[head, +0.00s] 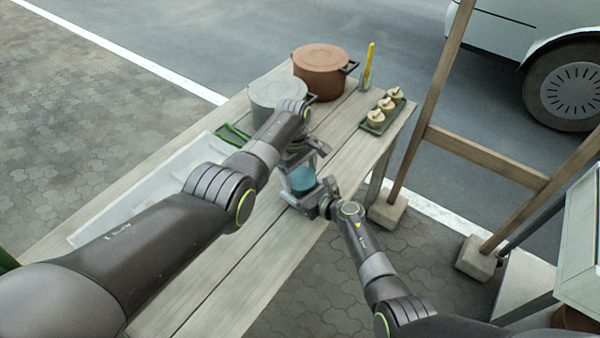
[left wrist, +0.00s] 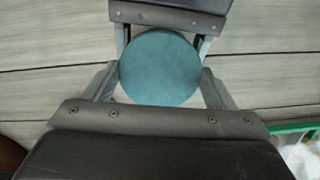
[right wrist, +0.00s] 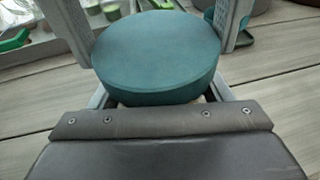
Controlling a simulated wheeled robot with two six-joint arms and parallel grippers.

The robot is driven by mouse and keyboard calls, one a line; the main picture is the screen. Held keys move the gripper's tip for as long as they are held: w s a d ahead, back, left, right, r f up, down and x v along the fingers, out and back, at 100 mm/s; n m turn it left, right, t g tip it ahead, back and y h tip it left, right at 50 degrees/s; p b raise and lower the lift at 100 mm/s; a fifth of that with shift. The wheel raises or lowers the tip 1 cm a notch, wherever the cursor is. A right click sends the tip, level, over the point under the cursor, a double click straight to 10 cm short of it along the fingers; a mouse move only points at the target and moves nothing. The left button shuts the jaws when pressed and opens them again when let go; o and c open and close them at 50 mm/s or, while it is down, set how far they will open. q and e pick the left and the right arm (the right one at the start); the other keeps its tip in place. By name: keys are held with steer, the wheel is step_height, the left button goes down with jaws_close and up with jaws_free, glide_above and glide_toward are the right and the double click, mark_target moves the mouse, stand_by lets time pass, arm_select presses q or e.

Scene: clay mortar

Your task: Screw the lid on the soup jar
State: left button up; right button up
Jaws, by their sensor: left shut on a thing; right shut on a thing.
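The round teal lid (right wrist: 160,50) lies flat above the soup jar. The lid also shows from above in the left wrist view (left wrist: 160,68) and small in the head view (head: 302,179). My left gripper (head: 301,166) comes down from above and is shut on the lid, one finger on each side. My right gripper (head: 306,197) is level and shut on the jar just under the lid. The jar is mostly hidden by the lid and grippers; only a pale strip shows in the right wrist view. I cannot tell how tightly lid and jar meet.
On the wooden table (head: 215,275) stand a grey pot (head: 275,92), a brown lidded pot (head: 320,72), a green tray (head: 378,125) with several pale items, and a yellow-handled tool (head: 368,62). A white tray (head: 140,205) lies left. A wooden frame (head: 485,155) stands right.

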arm_select(q)
steer(key=shift+f, duration=0.55)
steer(key=o, duration=0.6)
steer(key=shift+c, duration=0.2)
arm_select(e)
steer(key=c, duration=0.5)
arm_select(q)
steer(key=o, duration=0.4)
steer(key=shift+r, duration=2.25)
steer(key=shift+d+r, duration=0.1)
steer(key=shift+r, duration=0.25)
steer(key=shift+t+y, duration=0.5)
step_height(320, 180, up, 6)
steer(key=shift+s+r, duration=0.1)
steer(key=shift+r, duration=0.15)
